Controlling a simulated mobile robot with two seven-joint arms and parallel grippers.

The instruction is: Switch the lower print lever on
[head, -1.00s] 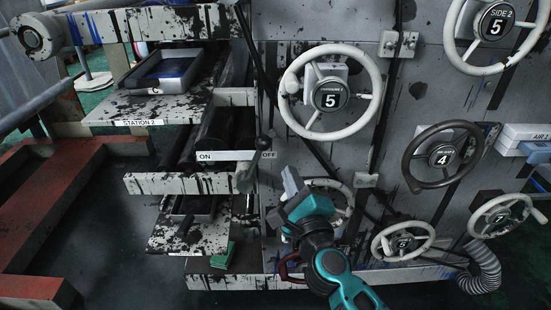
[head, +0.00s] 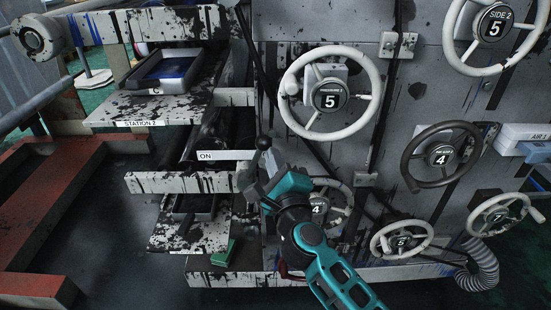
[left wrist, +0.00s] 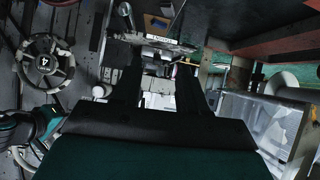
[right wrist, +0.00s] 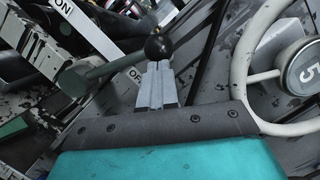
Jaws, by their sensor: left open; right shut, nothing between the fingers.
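The lower print lever has a black ball knob (head: 263,143) and a grey-green shaft. It leans right, toward the OFF end of its white label plate (head: 222,156); ON reads at the left end. In the right wrist view the knob (right wrist: 158,47) and green shaft (right wrist: 95,74) show, with OFF partly visible behind. My right gripper (head: 262,178) is shut and empty, just right of the lever. In its wrist view the shut fingertips (right wrist: 156,68) lie just below the knob; I cannot tell whether they touch. My left gripper (left wrist: 157,85) is open and empty, and outside the head view.
White handwheels stand right of the lever, one upper (head: 331,96) and one lower (head: 325,208) partly behind my right arm. A STATION 2 shelf (head: 150,110) with a tray is above left. A green block (head: 223,252) lies below. Red rails (head: 40,220) are at left.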

